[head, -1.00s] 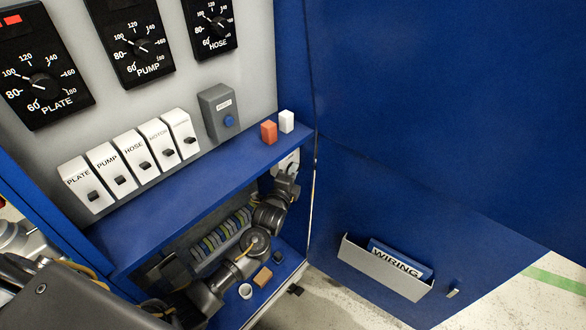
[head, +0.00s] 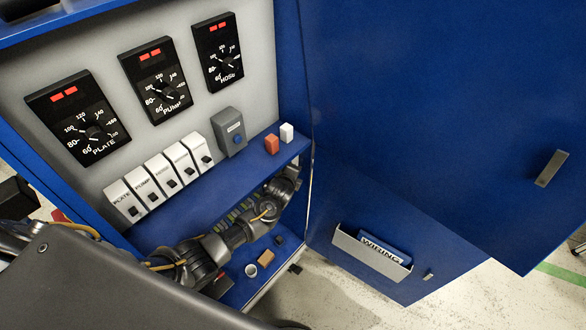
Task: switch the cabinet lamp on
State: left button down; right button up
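The open blue cabinet has a grey panel with a row of white switches with black levers, including the PLATE switch (head: 124,202), PUMP switch (head: 144,188) and HOSE switch (head: 161,174). The last switch (head: 197,151) on the right has a label too small to read. A grey box (head: 229,132) with a blue button sits right of the row. No lamp can be made out. One of my arms reaches from the lower left into the compartment under the shelf. Its far end is up under the shelf's right part, and no fingertips can be made out. The other gripper is out of sight.
The PLATE, PUMP and HOSE dials (head: 156,80) are above the switches. An orange block (head: 271,144) and a white block (head: 287,132) stand on the blue shelf (head: 215,187). A white cup (head: 251,270) and a brown block (head: 266,258) are below. The open door (head: 400,130) fills the right.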

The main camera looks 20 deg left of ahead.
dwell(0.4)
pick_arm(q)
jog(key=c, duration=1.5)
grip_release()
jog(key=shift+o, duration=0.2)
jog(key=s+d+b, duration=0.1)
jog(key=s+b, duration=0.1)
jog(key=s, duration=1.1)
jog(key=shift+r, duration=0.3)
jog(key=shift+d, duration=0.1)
